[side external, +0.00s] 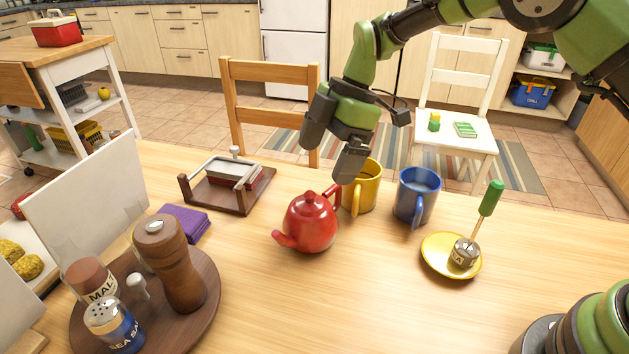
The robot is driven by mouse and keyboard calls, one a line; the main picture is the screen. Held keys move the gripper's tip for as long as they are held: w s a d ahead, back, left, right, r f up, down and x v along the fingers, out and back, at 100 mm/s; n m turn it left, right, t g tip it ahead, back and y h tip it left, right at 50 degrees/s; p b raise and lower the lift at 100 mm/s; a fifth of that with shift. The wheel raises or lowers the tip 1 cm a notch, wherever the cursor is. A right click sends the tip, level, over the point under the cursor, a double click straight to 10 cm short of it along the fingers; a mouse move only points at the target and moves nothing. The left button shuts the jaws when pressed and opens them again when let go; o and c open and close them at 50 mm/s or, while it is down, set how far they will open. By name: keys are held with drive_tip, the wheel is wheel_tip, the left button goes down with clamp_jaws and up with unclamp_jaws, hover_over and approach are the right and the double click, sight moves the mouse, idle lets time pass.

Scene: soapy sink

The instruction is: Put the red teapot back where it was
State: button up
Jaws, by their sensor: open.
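The red teapot (308,222) stands upright on the wooden table, its lid on. Its spout points to the lower left and its handle (333,196) to the upper right. My gripper (340,164) is open, pointing down just above and behind the handle. One dark fingertip overlaps the handle's top in this view; I cannot tell if they touch. The fingers hold nothing that I can see.
A yellow mug (362,190) stands close to the teapot's right, with a blue mug (417,195) beyond. A yellow saucer (436,264) holds a small jar with a green-handled tool. A napkin holder (228,185) and round tray (205,312) are left. Table in front is clear.

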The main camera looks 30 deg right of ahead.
drive_tip(key=s+d+r+m+t+h, duration=0.1)
drive_tip(key=s+d+r+m+t, duration=0.1)
drive_tip(key=s+d+r+m, duration=0.5)
drive_tip(key=s+r+m+t, duration=0.2)
drive_tip(key=s+r+m, duration=0.25)
drive_tip(key=r, duration=0.55)
drive_tip(key=s+d+f+m+t+h, duration=0.1)
drive_tip(key=s+d+m+t, duration=0.2)
drive_tip(key=s+m, duration=0.7)
drive_tip(key=s+d, duration=0.1)
drive_tip(key=s, duration=0.3)
drive_tip(key=shift+s+m+h, duration=0.25)
drive_tip(key=shift+m+h, duration=0.05)
drive_tip(key=shift+m, duration=0.05)
